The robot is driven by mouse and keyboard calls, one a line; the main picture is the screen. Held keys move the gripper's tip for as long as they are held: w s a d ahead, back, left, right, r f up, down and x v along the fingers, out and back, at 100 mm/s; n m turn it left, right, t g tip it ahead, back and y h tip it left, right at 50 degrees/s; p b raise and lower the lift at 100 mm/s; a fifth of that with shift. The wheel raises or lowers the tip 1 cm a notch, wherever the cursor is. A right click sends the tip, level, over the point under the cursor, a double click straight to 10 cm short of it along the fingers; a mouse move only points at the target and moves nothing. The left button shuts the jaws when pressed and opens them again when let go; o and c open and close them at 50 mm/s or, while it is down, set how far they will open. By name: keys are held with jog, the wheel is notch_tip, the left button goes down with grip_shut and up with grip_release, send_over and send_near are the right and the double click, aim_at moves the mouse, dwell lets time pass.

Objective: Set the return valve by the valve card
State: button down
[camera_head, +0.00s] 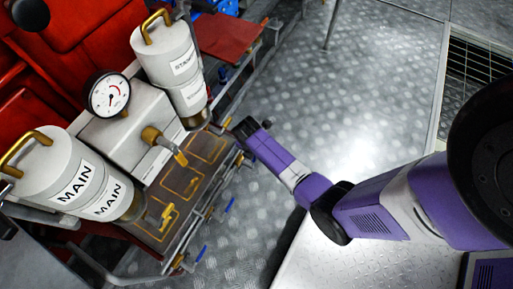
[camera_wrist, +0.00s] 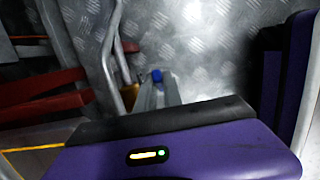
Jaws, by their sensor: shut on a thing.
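My gripper (camera_head: 246,128) reaches in from the right, its dark end close to the right edge of the filter rig. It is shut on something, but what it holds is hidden. In the wrist view a purple gripper body with a dark edge (camera_wrist: 165,121) fills the lower part. Yellow valve levers show on the rig, one at the brass fitting (camera_head: 180,157) and one lower down (camera_head: 167,214). I cannot tell which is the return valve. I cannot make out a valve card.
White canisters marked MAIN (camera_head: 68,178) and STANDBY (camera_head: 172,57) stand on the rig with a round gauge (camera_head: 109,94) between them. Metal rails (camera_wrist: 106,55) run close to my gripper. The tread-plate floor (camera_head: 340,90) is open to the right; a grating (camera_head: 474,65) lies beyond.

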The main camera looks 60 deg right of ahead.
aim_at(254, 159)
jog(key=shift+a+r+h+p, duration=0.2)
jog(key=shift+a+h+p, duration=0.25)
jog(key=shift+h, duration=0.15)
jog(key=shift+a+r+h+p, duration=0.2)
jog(key=shift+a+h+p, duration=0.25)
jog(key=shift+h, duration=0.15)
jog(key=shift+a+f+h+b, duration=0.15)
jog(key=shift+a+h, duration=0.4)
jog(key=shift+h, duration=0.35)
jog(key=shift+a+r+h+b, duration=0.15)
jog(key=shift+a+h, duration=0.35)
jog(key=shift+h, duration=0.4)
jog(key=c, duration=1.5)
grip_release()
jog(key=shift+f, duration=0.1)
jog(key=shift+p+v, duration=1.8)
jog(key=shift+v, duration=2.15)
jog(key=shift+s, duration=0.15)
